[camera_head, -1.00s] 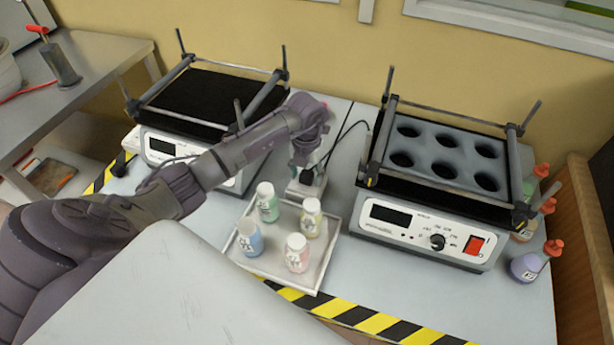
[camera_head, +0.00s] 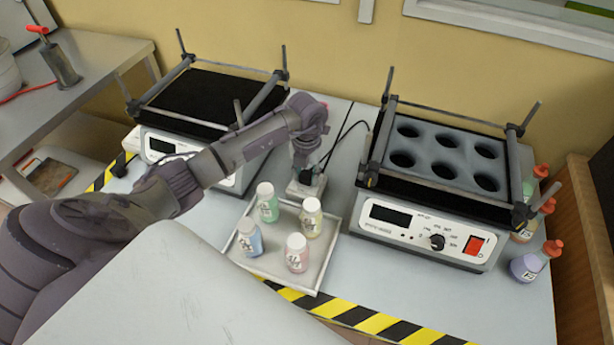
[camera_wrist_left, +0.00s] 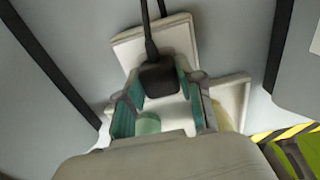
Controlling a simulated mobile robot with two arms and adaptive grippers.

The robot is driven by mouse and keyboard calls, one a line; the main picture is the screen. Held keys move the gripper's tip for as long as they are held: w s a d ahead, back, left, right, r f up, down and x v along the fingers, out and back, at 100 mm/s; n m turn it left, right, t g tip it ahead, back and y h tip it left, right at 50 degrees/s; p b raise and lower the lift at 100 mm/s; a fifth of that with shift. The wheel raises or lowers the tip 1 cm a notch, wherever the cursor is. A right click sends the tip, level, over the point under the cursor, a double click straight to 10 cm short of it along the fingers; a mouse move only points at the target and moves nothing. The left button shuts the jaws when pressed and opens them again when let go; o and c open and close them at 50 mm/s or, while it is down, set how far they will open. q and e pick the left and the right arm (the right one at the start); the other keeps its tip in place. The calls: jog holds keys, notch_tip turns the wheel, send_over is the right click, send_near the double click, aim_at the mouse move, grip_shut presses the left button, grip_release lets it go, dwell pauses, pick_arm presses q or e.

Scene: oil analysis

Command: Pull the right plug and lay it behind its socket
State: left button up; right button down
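A black plug (camera_wrist_left: 159,78) with a black cable shows in the left wrist view, at the white socket block (camera_wrist_left: 126,45). My left gripper (camera_wrist_left: 160,92) has its teal pads on both sides of this plug, apparently touching it. In the head view my left gripper (camera_head: 304,163) points down over the socket block (camera_head: 308,188), between the two machines. I cannot tell whether the plug is seated or slightly raised. A second cable runs alongside, but its plug is not clearly visible. My right gripper is not in view.
A white tray (camera_head: 325,258) with several capped bottles stands just in front of the socket block. A shaker with round holes (camera_head: 440,230) is to the right, another (camera_head: 160,148) to the left. Flasks (camera_head: 530,265) stand at far right. Cables run behind the socket block.

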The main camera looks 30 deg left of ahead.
aim_at(307, 174)
pick_arm(q)
grip_shut()
jog(key=shift+r, duration=0.1)
jog(key=shift+r+p, duration=2.3)
jog(key=shift+r, duration=0.6)
